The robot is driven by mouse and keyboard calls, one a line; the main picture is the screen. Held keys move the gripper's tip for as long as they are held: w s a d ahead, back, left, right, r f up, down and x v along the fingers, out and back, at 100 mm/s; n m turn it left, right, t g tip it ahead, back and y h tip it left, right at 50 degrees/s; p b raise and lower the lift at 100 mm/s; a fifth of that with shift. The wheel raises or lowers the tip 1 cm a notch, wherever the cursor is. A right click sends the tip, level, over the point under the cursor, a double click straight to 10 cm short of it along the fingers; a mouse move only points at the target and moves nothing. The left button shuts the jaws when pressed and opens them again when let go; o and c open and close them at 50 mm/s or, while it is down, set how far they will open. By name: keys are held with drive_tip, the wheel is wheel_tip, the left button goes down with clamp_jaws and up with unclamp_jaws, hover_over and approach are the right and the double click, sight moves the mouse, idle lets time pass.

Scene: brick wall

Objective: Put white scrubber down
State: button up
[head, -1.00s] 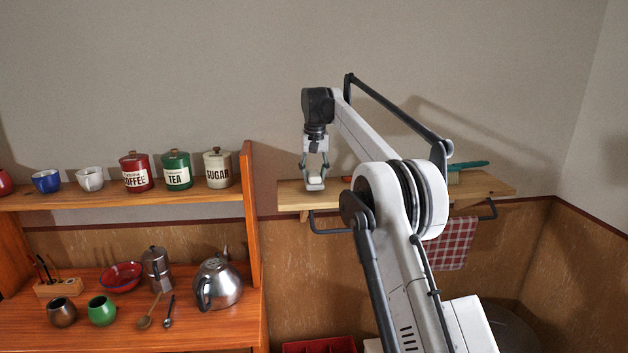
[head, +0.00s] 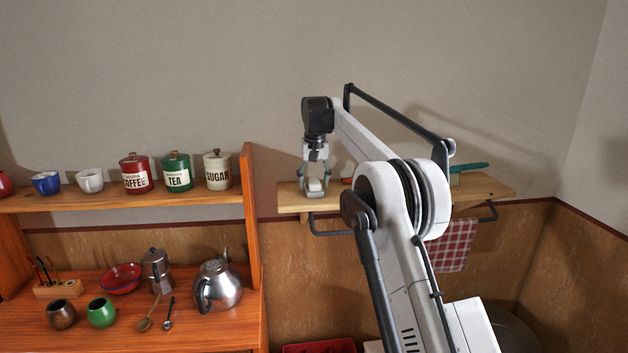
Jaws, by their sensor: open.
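The white scrubber (head: 314,187) is a small pale block near the left end of the wooden wall shelf (head: 291,199). It appears to rest on the shelf top. My gripper (head: 315,181) points down right at the scrubber, with its fingers on either side of it. The fingers are open; whether they still touch the scrubber is too small to tell. My arm hides the middle of the shelf.
A green-handled brush (head: 468,168) lies on the shelf's right part. A checked towel (head: 455,245) hangs from the rail below. At left, an orange cabinet (head: 250,225) holds canisters, cups and a kettle (head: 218,286). A red crate (head: 318,347) sits below.

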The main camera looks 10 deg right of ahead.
sight(315, 183)
wheel_tip(315, 183, up, 12)
drive_tip(key=s+p, duration=0.1)
drive_tip(key=shift+s, duration=0.35)
drive_tip(key=shift+r, duration=0.1)
drive_tip(key=s+r+t, duration=0.2)
drive_tip(key=s+r, duration=0.6)
drive_tip(key=s, duration=1.5)
drive_tip(key=s+f+t, duration=0.1)
drive_tip(key=s+f, duration=1)
drive_tip(key=s, duration=0.5)
drive_tip(key=s+f+t, duration=0.2)
drive_tip(key=s+f, duration=0.9)
drive_tip(key=s, duration=0.5)
drive_tip(key=shift+s+f+n+t, duration=0.2)
drive_tip(key=shift+n+t, duration=0.1)
drive_tip(key=shift+n, duration=0.1)
drive_tip(key=shift+f, duration=0.1)
